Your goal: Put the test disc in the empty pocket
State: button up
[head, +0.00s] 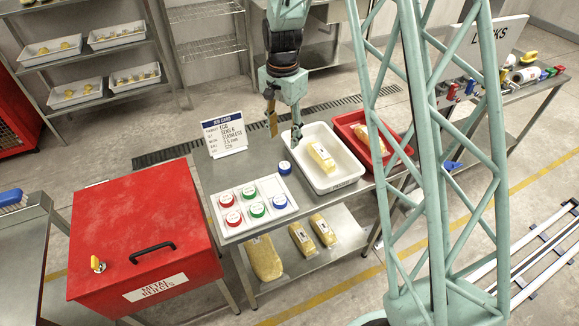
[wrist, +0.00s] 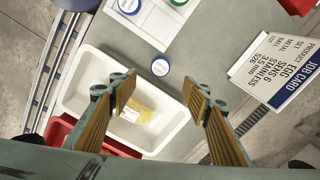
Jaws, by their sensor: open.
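The test disc (head: 285,168), white-topped with a blue rim, lies on the steel table just beyond the pocket tray's back right corner. It also shows in the wrist view (wrist: 160,67), ahead of and between my fingertips. The white pocket tray (head: 244,230) holds red, green and blue discs in two rows. Its back right pocket (head: 270,187) is empty. My gripper (head: 284,126) is open and empty, above the table behind the disc and apart from it. Its two fingers are spread wide in the wrist view (wrist: 158,88).
A white bin (head: 345,183) with a packaged item stands right of the disc, and a red bin (head: 398,160) beyond it. A job card (head: 224,134) stands behind the pocket tray. A red metal rejects box (head: 140,225) is at left.

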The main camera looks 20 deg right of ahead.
jog(key=shift+f, duration=0.1)
dwell(0.3)
send_over(284, 165)
jog(key=shift+s+d+f, duration=0.1)
jog(key=shift+s+f, duration=0.05)
jog(key=shift+f, duration=4.1)
jog(key=shift+f, duration=0.1)
jog(key=shift+f+b, duration=0.35)
jog(key=shift+f, duration=2.15)
jog(key=shift+c, duration=0.8)
jog(key=c, duration=0.8)
